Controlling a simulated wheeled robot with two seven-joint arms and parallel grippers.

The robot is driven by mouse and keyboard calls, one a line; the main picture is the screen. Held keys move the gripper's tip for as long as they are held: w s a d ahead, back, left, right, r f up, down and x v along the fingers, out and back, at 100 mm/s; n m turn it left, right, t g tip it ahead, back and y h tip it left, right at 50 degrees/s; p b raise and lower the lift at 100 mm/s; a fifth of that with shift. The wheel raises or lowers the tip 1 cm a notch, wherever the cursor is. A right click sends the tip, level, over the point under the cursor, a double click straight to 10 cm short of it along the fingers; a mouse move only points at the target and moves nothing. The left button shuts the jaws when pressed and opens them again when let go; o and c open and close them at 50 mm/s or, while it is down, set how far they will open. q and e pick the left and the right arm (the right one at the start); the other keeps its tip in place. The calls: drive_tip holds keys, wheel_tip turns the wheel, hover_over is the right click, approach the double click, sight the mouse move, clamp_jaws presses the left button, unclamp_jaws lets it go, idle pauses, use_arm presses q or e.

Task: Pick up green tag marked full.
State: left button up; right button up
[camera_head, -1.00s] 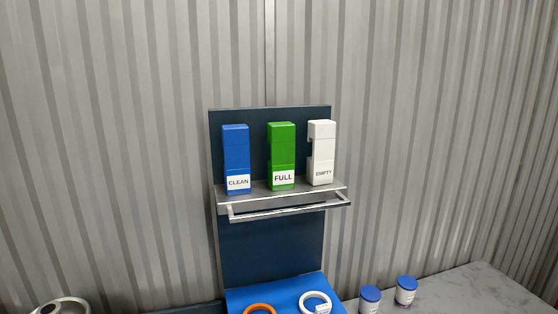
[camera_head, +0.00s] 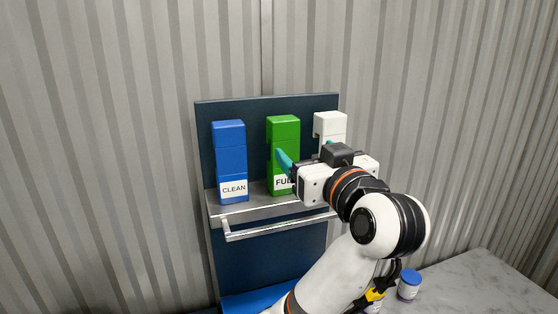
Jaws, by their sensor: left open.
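The green tag (camera_head: 283,132) marked FULL stands upright on the metal shelf (camera_head: 262,210), between the blue tag (camera_head: 230,155) marked CLEAN and the white tag (camera_head: 331,122). My left gripper (camera_head: 305,153) is open and empty in front of the green and white tags. One teal finger overlaps the green tag in the picture; the other shows by the white tag. I cannot tell whether the finger touches the green tag. The gripper hides part of the FULL label and the lower part of the white tag. My right gripper is not seen.
A dark blue back panel (camera_head: 265,255) carries the shelf, with a metal rail (camera_head: 275,228) along its front. A blue-lidded can (camera_head: 409,284) stands on the grey counter (camera_head: 470,280) at lower right. A corrugated wall stands behind.

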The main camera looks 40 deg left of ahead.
sight(287, 141)
use_arm(q)
drive_tip(key=p+x, duration=0.1)
drive_tip(key=x, duration=0.4)
drive_tip(key=shift+w+a+p, duration=0.15)
drive_tip(key=shift+a+p, duration=0.15)
drive_tip(key=shift+a, duration=0.05)
drive_tip(key=x, duration=0.1)
drive_tip(key=p+x, duration=0.1)
drive_tip(key=x, duration=0.1)
drive_tip(key=p+x, duration=0.1)
drive_tip(key=x, duration=0.1)
drive_tip(key=shift+a+f, duration=0.25)
drive_tip(key=shift+f, duration=0.1)
drive_tip(key=shift+a+f, duration=0.1)
drive_tip(key=shift+a, duration=0.15)
drive_tip(key=shift+w, duration=0.1)
drive_tip(key=shift+d, duration=0.15)
drive_tip(key=c, duration=1.4)
drive_tip(key=shift+o, duration=0.2)
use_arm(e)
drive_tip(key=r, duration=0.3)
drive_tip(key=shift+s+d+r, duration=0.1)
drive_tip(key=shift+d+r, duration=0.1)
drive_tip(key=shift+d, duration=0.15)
